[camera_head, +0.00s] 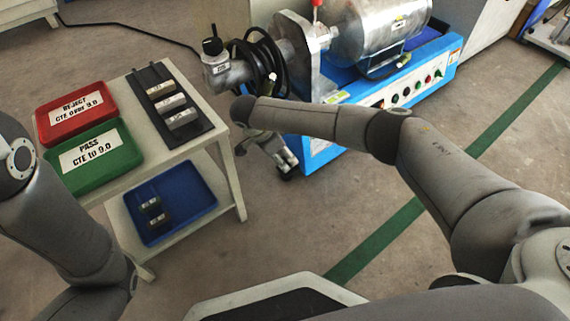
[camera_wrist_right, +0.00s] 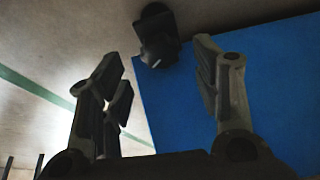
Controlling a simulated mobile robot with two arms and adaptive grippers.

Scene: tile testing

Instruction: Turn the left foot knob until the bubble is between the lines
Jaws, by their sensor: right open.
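The blue-based machine (camera_head: 425,75) stands at the top right of the head view, with a motor and a row of buttons on its front. My right gripper (camera_head: 286,158) is low at the machine's left front corner, open and empty. In the right wrist view its fingers (camera_wrist_right: 160,75) are spread wide. A dark foot knob (camera_wrist_right: 157,35) shows beyond and between the fingertips, beside the machine's blue side (camera_wrist_right: 260,85), apart from the fingers. In the head view a small dark foot (camera_head: 288,174) shows just below the gripper. I cannot make out the bubble or its lines. My left gripper is out of view.
A pale two-level table (camera_head: 221,135) stands to the left. It bears a red reject tray (camera_head: 40,125), a green pass tray (camera_head: 135,160), a black rack (camera_head: 150,78) with several blocks and, below, a blue tray (camera_head: 205,205). Floor between table and machine is narrow but clear.

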